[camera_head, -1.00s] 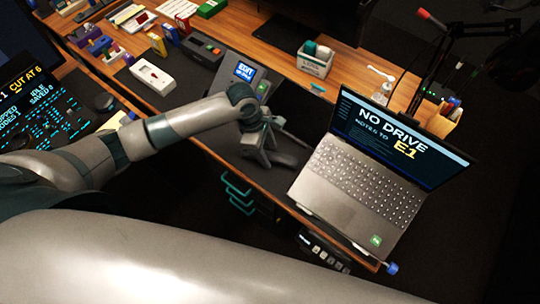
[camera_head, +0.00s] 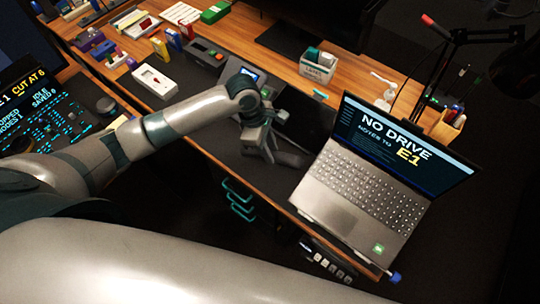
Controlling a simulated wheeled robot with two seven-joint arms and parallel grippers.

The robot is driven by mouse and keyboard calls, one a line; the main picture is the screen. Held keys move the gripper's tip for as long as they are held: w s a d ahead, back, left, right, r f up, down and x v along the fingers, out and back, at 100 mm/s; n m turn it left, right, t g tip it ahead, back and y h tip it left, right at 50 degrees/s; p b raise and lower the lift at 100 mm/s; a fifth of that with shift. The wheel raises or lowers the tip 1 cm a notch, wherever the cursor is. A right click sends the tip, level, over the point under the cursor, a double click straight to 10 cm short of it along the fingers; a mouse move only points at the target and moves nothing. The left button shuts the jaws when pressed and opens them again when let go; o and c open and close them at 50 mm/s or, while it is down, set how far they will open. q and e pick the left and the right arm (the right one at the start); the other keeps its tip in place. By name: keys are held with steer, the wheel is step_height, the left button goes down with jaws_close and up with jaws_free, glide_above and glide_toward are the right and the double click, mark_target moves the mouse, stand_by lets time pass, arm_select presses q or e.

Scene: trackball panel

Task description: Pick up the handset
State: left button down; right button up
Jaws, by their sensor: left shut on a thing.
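My left gripper (camera_head: 263,150) comes in from the left over the dark desk mat, left of the laptop, and points down. It is shut on a dark object that I take to be the handset (camera_head: 290,158). The gripper hides much of it, so its full shape does not show, and I cannot tell whether it is clear of the mat. The desk phone's lit screen (camera_head: 250,75) shows just behind my left wrist, partly covered by it. My right gripper is not in view.
An open laptop (camera_head: 365,190) stands right of the gripper near the desk's front edge. A white device (camera_head: 155,80), a small box (camera_head: 318,66) and colored blocks stand farther back. A lamp (camera_head: 440,70) rises at the right. A console (camera_head: 45,120) is at the left.

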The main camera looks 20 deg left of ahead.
mark_target(275, 153)
arm_select(q)
step_height(275, 153, up, 4)
steer(key=shift+r, duration=0.1)
steer(key=shift+r+b, duration=0.3)
steer(key=shift+r, duration=0.35)
steer(key=shift+r, duration=0.1)
steer(key=shift+r+m+g, duration=0.3)
steer(key=shift+r+m, duration=0.25)
steer(key=shift+m, duration=0.35)
steer(key=s+a+r+m+g+y+b, duration=0.1)
steer(key=s+a+r+m+b, duration=0.1)
steer(key=r+m, duration=0.3)
steer(key=s+a+r+m+g+y+b, duration=0.1)
steer(key=s+a+r+m+y, duration=0.1)
steer(key=r+m, duration=0.4)
steer(key=a+m, duration=0.1)
steer(key=m, duration=0.4)
steer(key=shift+s+a+r+m+g+b, duration=0.15)
steer(key=shift+s+a+m+g+b, duration=0.15)
steer(key=shift+g+b, duration=0.1)
